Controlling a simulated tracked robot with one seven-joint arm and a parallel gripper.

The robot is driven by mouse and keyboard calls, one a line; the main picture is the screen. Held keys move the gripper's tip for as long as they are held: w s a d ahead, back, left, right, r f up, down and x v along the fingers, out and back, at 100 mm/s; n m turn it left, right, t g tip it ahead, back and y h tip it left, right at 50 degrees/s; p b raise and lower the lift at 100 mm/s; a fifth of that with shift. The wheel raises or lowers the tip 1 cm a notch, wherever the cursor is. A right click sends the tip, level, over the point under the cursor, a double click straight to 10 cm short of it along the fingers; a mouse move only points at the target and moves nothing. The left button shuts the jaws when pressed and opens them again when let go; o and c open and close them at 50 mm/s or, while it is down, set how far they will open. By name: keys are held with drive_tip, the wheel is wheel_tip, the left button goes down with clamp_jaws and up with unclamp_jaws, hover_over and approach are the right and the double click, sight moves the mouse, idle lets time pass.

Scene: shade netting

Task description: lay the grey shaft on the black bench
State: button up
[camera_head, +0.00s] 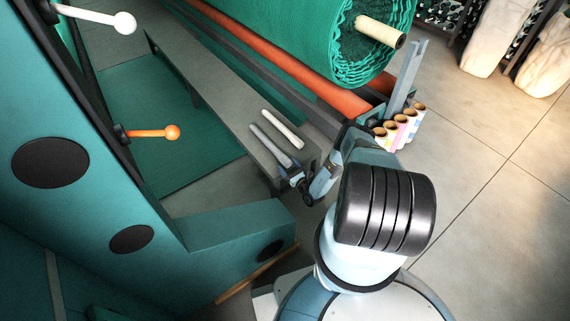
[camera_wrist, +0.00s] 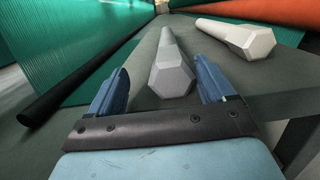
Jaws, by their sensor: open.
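The grey shaft (camera_head: 270,145) lies lengthwise on the black bench (camera_head: 205,80), near the bench's close end. In the wrist view the grey shaft (camera_wrist: 170,68) is a faceted rod with its thicker end towards me. My gripper (camera_head: 288,176) is low at the bench's close end. In the wrist view its two blue fingers (camera_wrist: 162,75) are spread, one on each side of the shaft's near part, with visible gaps. I cannot tell how far the fingertips are above the bench top.
A paler shaft (camera_head: 283,130) lies beside the grey one, to its right. A green netting roll (camera_head: 310,35) and an orange bar (camera_head: 290,65) run along the bench's right side. Several coloured tubes (camera_head: 400,125) stand at right. A teal machine with an orange-knobbed lever (camera_head: 155,132) is at left.

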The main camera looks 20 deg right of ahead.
drive_tip(key=v, duration=1)
drive_tip(key=shift+s, duration=0.35)
drive_tip(key=shift+d+f, duration=0.1)
drive_tip(key=shift+d, duration=0.05)
